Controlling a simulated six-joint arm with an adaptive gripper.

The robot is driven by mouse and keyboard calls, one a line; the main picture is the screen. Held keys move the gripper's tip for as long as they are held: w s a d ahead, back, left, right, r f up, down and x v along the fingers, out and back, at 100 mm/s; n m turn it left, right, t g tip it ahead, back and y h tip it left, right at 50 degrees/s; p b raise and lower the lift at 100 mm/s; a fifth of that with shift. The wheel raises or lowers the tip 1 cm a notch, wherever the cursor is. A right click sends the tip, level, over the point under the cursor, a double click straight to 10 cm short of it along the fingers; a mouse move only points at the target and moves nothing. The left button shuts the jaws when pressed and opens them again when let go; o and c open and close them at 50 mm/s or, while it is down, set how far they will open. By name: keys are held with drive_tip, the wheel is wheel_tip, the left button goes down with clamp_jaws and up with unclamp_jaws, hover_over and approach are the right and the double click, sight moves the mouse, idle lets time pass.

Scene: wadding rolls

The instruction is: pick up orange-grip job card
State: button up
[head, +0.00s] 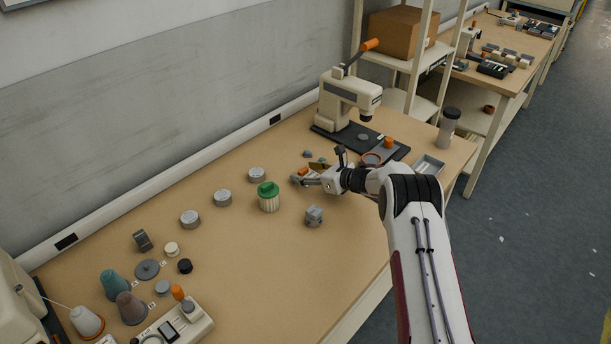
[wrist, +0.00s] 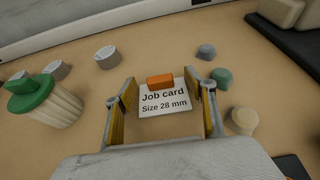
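The job card (wrist: 165,103) is white with the printed words "Job card" and "Size 28 mm". An orange grip (wrist: 160,82) stands at its far edge. In the wrist view the card lies on the table between the two yellow-padded fingers of my gripper (wrist: 166,104), which are spread apart with a gap on each side of the orange grip. In the head view my gripper (head: 312,178) is low over the table, and the orange grip (head: 303,171) shows by its fingers. The card itself is mostly hidden there.
A green-topped ribbed container (head: 268,197) stands left of my gripper, with metal cylinders (head: 222,198) beyond it. A grey block (head: 314,215) is nearer. Small grey, green and cream domes (wrist: 221,77) lie to the right. A press (head: 349,100) stands behind.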

sight(306, 176)
drive_tip(key=shift+c, duration=1.3)
drive_tip(key=shift+r, duration=0.15)
wheel_tip(306, 176, up, 10)
drive_tip(key=shift+a, duration=0.1)
